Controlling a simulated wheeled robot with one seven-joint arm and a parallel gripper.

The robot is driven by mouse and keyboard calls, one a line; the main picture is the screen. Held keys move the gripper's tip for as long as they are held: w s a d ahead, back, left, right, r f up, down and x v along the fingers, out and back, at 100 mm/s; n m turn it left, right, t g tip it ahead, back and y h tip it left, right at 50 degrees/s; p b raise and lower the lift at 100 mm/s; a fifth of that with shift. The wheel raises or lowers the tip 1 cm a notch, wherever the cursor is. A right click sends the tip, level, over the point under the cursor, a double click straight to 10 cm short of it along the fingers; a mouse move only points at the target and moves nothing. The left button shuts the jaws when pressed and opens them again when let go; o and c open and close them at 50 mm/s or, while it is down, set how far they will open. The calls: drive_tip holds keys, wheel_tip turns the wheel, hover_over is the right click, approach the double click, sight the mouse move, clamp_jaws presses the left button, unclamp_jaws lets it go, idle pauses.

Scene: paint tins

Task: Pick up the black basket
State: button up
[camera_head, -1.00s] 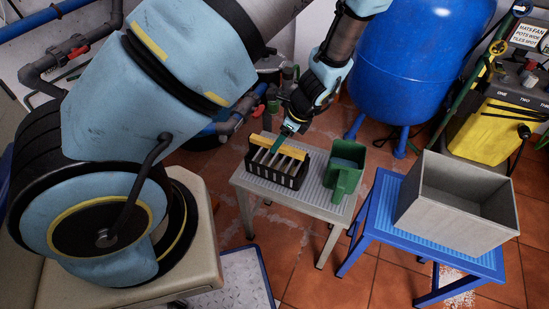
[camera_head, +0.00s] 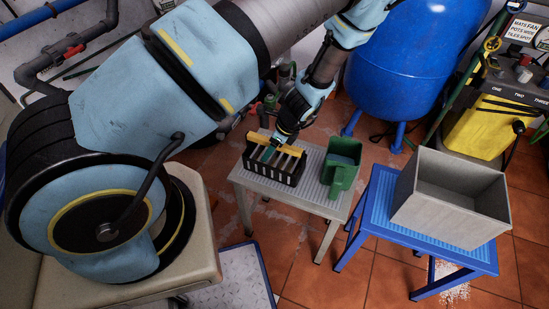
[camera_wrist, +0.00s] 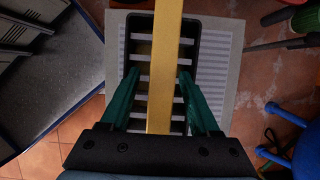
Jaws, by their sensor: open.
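The black basket (camera_head: 272,174) stands upright on a small grey table (camera_head: 314,176) and has a yellow handle bar (camera_head: 294,151) across its top. My gripper (camera_head: 270,152) is open and reaches down to the basket from above. In the wrist view, the gripper's green fingers (camera_wrist: 158,74) lie on either side of the yellow bar, with a gap on each side. The basket's dark rim and pale slats (camera_wrist: 194,52) show beneath. The lower fingertips are partly hidden in the head view, so their depth is hard to tell.
A green container (camera_head: 343,168) stands close to the basket's right on the same table. A grey open bin (camera_head: 445,207) sits on a blue table (camera_head: 384,212) further right. A large blue tank (camera_head: 402,65) stands behind.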

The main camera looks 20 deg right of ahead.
drive_tip(key=shift+f, duration=0.25)
idle(0.4)
clamp_jaws()
idle(0.4)
idle(0.9)
